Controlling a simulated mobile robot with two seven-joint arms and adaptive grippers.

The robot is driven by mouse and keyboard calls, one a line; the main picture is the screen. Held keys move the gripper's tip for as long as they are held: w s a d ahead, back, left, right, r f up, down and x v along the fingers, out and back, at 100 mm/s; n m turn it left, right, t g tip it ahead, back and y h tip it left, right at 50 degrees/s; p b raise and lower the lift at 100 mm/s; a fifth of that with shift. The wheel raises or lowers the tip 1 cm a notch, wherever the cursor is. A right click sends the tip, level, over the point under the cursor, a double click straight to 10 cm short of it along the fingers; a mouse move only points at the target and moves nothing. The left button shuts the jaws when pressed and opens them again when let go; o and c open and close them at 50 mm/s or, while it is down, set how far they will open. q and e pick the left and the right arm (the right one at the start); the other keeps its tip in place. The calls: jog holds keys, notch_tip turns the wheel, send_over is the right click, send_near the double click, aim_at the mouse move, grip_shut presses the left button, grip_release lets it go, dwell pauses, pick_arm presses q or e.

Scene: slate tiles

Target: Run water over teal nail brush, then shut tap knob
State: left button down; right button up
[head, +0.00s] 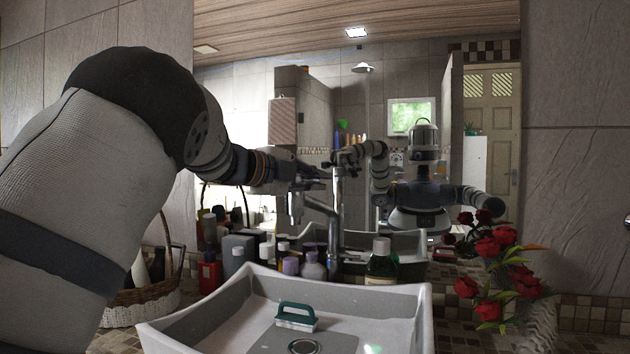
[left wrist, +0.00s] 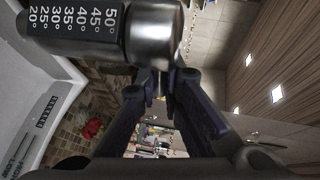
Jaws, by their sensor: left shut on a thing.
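The teal nail brush (head: 297,317) lies in the white sink (head: 415,318), close to the round drain. The chrome tap (head: 333,228) stands behind the sink. My left gripper (head: 318,173) is at the top of the tap, shut on what appears to be the tap knob; the fingers largely hide it. In the left wrist view the two dark fingers (left wrist: 163,84) are close together beside the tap's metal body with its printed temperature scale (left wrist: 75,18). No water stream can be made out. My right gripper is not directly in view.
Several bottles, including a dark green one (head: 381,262), stand behind the sink. A wicker basket (head: 143,307) is at left. A vase with red roses (head: 500,275) is at right. The large mirror (head: 300,100) reflects the room and me.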

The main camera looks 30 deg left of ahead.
pick_arm(q)
jog(key=m+g+h, duration=0.1)
jog(key=h, duration=0.1)
jog(key=s+m+h, duration=0.1)
jog(key=m+h, duration=0.1)
jog(key=m+g+h, duration=0.1)
jog(key=shift+s+a+m+g+h, duration=0.15)
jog(key=shift+s+m+g+h, duration=0.15)
jog(key=shift+s+h, duration=0.1)
jog(key=c, duration=1.7)
grip_release()
jog(key=v, duration=1.2)
jog(key=shift+w+a+r, duration=0.1)
